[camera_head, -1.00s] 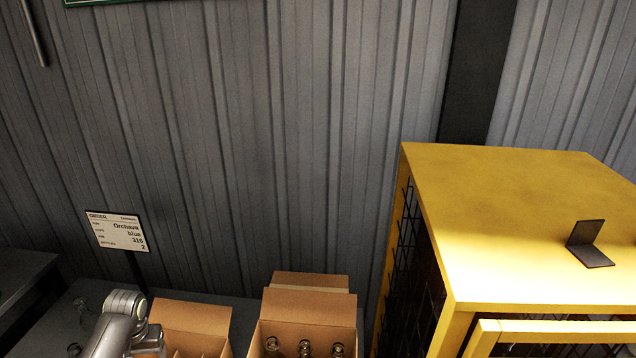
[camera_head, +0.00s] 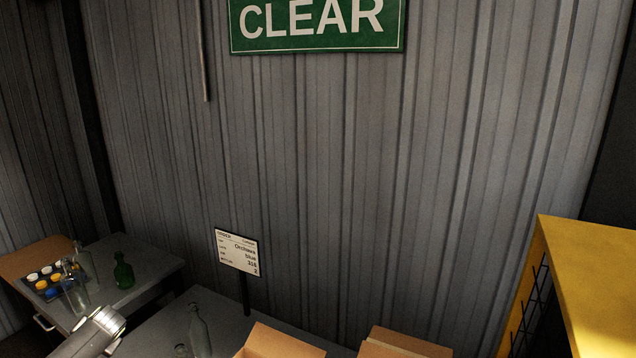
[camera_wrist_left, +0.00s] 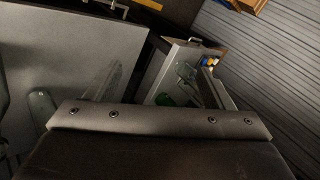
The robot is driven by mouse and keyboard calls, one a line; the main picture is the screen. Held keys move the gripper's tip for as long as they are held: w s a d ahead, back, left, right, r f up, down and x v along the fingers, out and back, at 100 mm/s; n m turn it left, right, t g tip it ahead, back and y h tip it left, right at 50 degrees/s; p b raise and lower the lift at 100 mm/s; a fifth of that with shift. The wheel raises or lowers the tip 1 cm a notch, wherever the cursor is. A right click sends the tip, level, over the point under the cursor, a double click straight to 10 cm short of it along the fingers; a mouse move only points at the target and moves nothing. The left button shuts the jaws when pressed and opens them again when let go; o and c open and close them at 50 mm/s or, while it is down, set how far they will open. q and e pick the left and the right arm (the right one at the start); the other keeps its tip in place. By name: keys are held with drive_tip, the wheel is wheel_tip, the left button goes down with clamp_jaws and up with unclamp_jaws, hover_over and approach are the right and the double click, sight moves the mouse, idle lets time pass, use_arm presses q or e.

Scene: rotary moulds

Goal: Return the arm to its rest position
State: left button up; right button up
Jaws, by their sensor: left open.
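My left arm (camera_head: 92,334) shows at the lower left of the head view, raised in front of the tables. In the left wrist view, the bolted edge of my left gripper's body fills the bottom. Two dim fingers stand apart beyond it, so my left gripper (camera_wrist_left: 161,84) is open, with nothing seen held between them. My right arm and gripper are not in view.
A side table (camera_head: 150,262) at left holds clear bottles, a green bottle (camera_head: 123,271) and coloured caps. The nearer table has a clear bottle (camera_head: 199,332), an order sign (camera_head: 237,252) and open cartons (camera_head: 279,344). A yellow cabinet (camera_head: 600,285) stands right.

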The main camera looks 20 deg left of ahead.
use_arm(q)
drive_tip(key=s+a+f+m, duration=0.2)
drive_tip(key=s+a+f, duration=0.1)
drive_tip(key=s, duration=0.6)
drive_tip(key=s+a+f+m+t+y, duration=0.1)
drive_tip(key=s+a+f+m, duration=0.2)
drive_tip(key=s, duration=0.6)
drive_tip(key=s+a+f+m, duration=0.1)
drive_tip(key=s+a+f, duration=0.3)
drive_tip(key=s, duration=0.4)
drive_tip(key=s+d+f+n+h, duration=0.1)
drive_tip(key=s+d+f+h, duration=0.15)
drive_tip(key=d+f, duration=0.95)
drive_tip(key=s+d+f+n+h, duration=0.1)
drive_tip(key=s+d+f+h, duration=0.15)
drive_tip(key=d+f, duration=1)
drive_tip(key=d+f+n+h, duration=0.1)
drive_tip(key=d+f+h, duration=0.15)
drive_tip(key=d, duration=1.45)
drive_tip(key=d+f+h, duration=0.2)
drive_tip(key=d+f, duration=0.2)
drive_tip(key=d, duration=1.3)
wheel_tip(320, 180, down, 15)
drive_tip(key=a+b, duration=0.1)
drive_tip(key=b, duration=1.3)
drive_tip(key=shift+s+b, duration=0.3)
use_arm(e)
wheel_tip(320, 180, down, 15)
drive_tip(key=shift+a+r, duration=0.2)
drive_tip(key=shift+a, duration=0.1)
